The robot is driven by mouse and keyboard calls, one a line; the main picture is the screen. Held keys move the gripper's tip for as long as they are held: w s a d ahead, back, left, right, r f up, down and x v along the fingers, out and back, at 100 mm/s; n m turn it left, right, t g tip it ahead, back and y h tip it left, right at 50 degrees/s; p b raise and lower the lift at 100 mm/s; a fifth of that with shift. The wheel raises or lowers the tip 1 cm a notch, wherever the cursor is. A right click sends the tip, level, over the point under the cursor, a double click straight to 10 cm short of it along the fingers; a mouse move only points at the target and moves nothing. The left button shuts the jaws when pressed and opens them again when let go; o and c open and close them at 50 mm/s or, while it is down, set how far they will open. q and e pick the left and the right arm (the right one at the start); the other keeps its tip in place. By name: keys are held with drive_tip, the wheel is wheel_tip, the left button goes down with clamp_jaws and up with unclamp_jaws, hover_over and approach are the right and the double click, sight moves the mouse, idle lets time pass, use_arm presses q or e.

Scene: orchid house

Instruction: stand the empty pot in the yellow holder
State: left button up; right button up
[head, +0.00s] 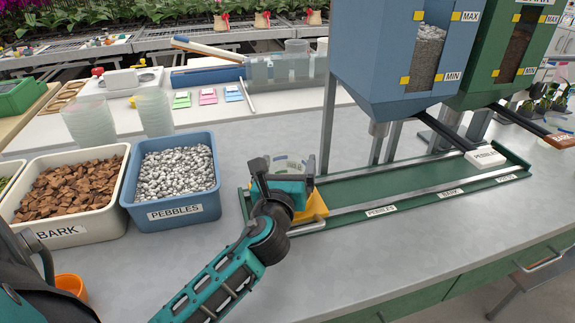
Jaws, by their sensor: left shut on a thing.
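The yellow holder (317,206) sits at the left end of the green rail track, by the PEBBLES label. My left gripper (287,185) is at the holder and is shut on the empty pot (293,165), a clear, see-through pot. The pot looks upright, in or just above the holder. The gripper hides its lower part and much of the holder, so I cannot tell whether its base rests there. My right gripper is not in view.
A blue PEBBLES bin (178,212) and a white BARK bin (62,232) stand left of the track. The blue hopper (385,70) and green hopper (500,75) rise behind it. Stacked clear pots (90,122) stand behind the bins.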

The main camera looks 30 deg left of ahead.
use_arm(q)
drive_tip(key=shift+f+b, duration=0.4)
drive_tip(key=shift+f, duration=0.25)
drive_tip(key=o, duration=0.7)
drive_tip(key=shift+o, duration=0.2)
drive_tip(key=shift+s, duration=0.1)
drive_tip(key=b+v, duration=0.1)
drive_tip(key=v, duration=1)
drive_tip(key=shift+s+d, duration=0.15)
drive_tip(key=shift+s, duration=0.05)
drive_tip(key=shift+s+d, duration=0.25)
drive_tip(key=shift+s, duration=0.35)
